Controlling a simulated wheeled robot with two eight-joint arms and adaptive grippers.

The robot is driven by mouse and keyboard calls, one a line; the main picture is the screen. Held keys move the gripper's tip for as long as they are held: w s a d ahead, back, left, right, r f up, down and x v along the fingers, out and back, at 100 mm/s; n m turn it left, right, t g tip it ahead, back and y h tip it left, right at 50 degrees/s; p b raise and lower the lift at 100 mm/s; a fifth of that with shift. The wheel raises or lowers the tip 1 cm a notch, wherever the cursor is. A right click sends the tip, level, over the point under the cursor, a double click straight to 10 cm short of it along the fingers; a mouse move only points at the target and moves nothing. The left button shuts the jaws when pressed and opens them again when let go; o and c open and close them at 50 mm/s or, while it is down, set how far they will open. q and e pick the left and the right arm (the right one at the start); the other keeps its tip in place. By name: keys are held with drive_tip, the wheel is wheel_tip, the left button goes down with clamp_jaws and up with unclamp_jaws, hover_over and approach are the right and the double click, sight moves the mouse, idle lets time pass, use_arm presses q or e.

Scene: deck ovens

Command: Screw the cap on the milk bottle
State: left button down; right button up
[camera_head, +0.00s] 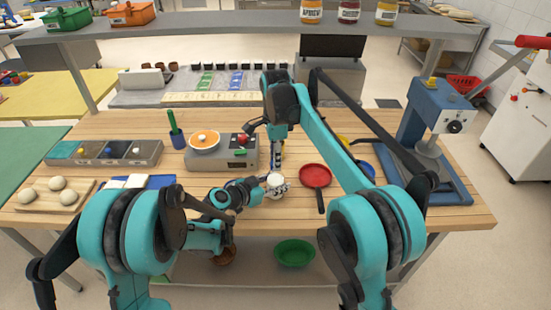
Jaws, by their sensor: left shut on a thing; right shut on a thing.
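The milk bottle (277,190) is a small white shape near the front middle of the wooden table. My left gripper (265,191) comes in low from the left and is shut on the bottle's side. My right gripper (276,170) points straight down over the bottle's top, its fingers shut. The cap is mostly hidden between the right fingers and the bottle top. I cannot tell whether the cap touches the bottle's neck or how it sits there.
A red pan (315,176) lies just right of the bottle. A scale with an orange-filled bowl (204,141) stands behind left. A blue press (432,120) stands at the right. A shelf (240,24) spans the back.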

drive_tip(key=m, duration=1.1)
drive_tip(key=shift+m, duration=0.4)
drive_tip(key=m, duration=0.4)
drive_tip(key=shift+d, duration=0.1)
drive_tip(key=o, duration=0.7)
drive_tip(key=shift+r, duration=2.2)
drive_tip(key=shift+c, duration=0.6)
